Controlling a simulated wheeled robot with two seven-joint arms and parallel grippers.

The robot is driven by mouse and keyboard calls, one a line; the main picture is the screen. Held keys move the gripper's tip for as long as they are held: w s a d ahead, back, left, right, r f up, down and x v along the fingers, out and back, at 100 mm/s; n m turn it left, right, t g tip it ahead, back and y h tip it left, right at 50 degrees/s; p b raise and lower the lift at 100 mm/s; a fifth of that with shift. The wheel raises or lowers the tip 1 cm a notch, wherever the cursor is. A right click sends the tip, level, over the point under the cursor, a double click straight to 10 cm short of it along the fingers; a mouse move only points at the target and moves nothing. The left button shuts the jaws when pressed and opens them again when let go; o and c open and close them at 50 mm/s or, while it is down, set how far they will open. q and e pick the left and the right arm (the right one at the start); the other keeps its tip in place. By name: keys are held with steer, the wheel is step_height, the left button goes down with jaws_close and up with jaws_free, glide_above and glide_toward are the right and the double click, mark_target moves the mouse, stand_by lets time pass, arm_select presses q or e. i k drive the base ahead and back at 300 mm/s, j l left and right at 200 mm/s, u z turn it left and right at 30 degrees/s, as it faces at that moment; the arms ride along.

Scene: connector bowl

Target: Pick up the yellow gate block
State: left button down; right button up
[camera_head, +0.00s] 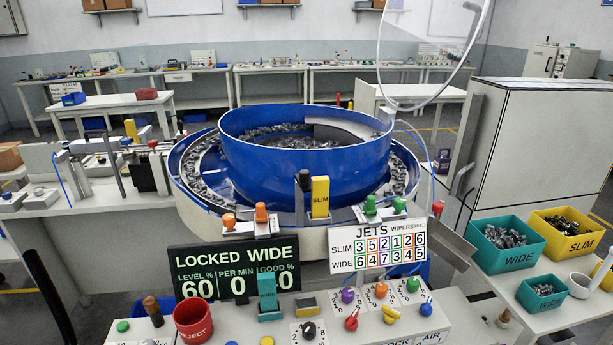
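The yellow gate block (320,197), marked SLIM, stands upright at the front of the large blue bowl (305,160). A black-topped lever or post (304,183) stands close on its left. A teal block (267,293) stands on the front panel below, partly in front of the display board. Neither of my grippers shows in the head view.
Orange (261,212) and green (370,205) knobs flank the yellow block. A LOCKED WIDE display (233,270) and JETS board (376,246) stand below. A red REJECT cup (193,320) and several coloured knobs crowd the front panel. Teal (484,262) and yellow (545,245) bins stand right.

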mark_target(320, 185)
steer(key=i+l+u, duration=0.15)
steer(key=l+u, duration=0.35)
steer(key=i+l+u, duration=0.1)
steer(key=l+u, duration=0.35)
steer(key=l, duration=0.2)
steer(key=l+u, duration=0.5)
steer(key=k+l, duration=0.05)
steer(key=l, duration=0.05)
